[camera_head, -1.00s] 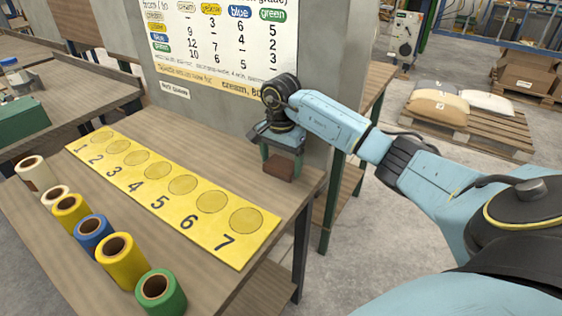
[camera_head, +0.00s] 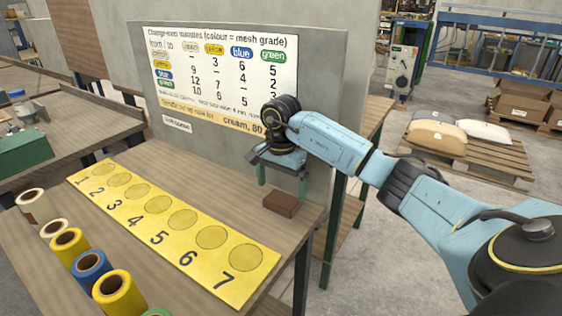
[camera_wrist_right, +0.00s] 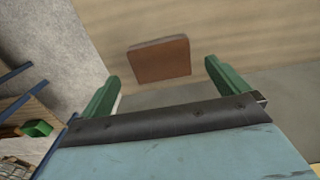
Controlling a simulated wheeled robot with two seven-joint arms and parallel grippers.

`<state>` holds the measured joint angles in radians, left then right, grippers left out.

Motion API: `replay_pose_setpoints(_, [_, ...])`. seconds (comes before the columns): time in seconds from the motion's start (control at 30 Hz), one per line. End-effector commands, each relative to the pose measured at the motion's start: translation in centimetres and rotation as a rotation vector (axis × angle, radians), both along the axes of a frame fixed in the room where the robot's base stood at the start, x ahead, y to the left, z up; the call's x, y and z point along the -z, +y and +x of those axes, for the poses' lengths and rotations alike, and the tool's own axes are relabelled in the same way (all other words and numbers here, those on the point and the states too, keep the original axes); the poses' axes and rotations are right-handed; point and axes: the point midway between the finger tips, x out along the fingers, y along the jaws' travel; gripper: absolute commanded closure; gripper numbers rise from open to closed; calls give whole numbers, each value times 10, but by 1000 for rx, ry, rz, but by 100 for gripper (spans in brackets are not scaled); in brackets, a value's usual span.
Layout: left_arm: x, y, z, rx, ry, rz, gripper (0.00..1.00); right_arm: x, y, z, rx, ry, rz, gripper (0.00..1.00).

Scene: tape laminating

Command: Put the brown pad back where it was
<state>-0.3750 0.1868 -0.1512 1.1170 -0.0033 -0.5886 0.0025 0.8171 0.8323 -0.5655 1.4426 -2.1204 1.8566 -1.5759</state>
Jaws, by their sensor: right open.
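The brown pad (camera_head: 281,203) lies on the wooden table (camera_head: 225,172) near its back right corner, beside the grey board. It also shows in the right wrist view (camera_wrist_right: 159,59), ahead of and between the two green fingers. My right gripper (camera_head: 282,182) is open and empty just above the pad, its fingers apart from it. In the right wrist view the gripper (camera_wrist_right: 163,82) has its fingers spread wide, with the pad clear of both. My left gripper is in neither view.
A yellow strip (camera_head: 170,232) with numbered circles lies along the table. Several tape rolls, such as the blue one (camera_head: 91,272), stand along the front. The grey board (camera_head: 335,75) with a chart (camera_head: 220,75) rises behind the gripper. Floor lies right of the table.

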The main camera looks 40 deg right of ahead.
Motion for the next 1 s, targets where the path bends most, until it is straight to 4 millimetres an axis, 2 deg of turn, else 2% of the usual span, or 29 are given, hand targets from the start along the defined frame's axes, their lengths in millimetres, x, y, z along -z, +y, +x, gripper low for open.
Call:
replay_pose_setpoints(0.03, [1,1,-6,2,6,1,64,-16,-1,1,1,-4,-3,0])
replay_pose_setpoints(0.2, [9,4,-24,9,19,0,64,-52,0,1,0,-3,-1,0])
replay_pose_setpoints(0.4, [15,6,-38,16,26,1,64,-77,0,0,1,-1,-1,0])
replay_pose_setpoints(0.53, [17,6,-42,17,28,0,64,-83,0,0,1,0,0,0])
replay_pose_setpoints(1.0, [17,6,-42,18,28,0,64,-82,0,0,1,1,0,0])
